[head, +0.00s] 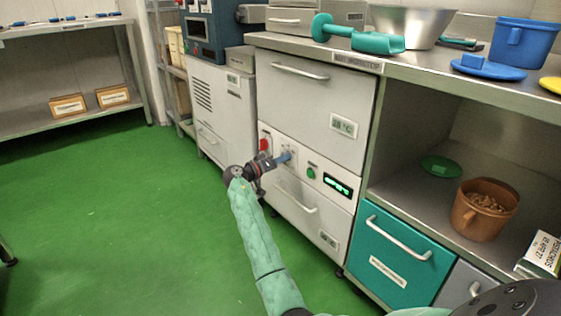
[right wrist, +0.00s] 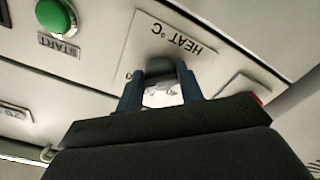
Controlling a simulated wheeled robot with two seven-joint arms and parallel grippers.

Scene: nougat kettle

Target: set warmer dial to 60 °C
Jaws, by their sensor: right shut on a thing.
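The warmer dial (right wrist: 160,64) is a dark round knob on a pale plate marked "HEAT °C", upside down in the right wrist view. My right gripper (right wrist: 159,80) is shut on the dial, one blue finger on each side. In the head view my right gripper (head: 284,158) reaches the white control panel of the warmer (head: 301,171) and hides most of the dial. The dial's pointer and most scale numbers are hidden, so I cannot read its setting. My left gripper is not in view.
A green START button (head: 311,173) and a lit green display (head: 338,187) sit right of the dial; the display is too small to read. A red switch (head: 264,145) is to its left. Drawer handles (head: 296,199) stick out below. The green floor is clear on the left.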

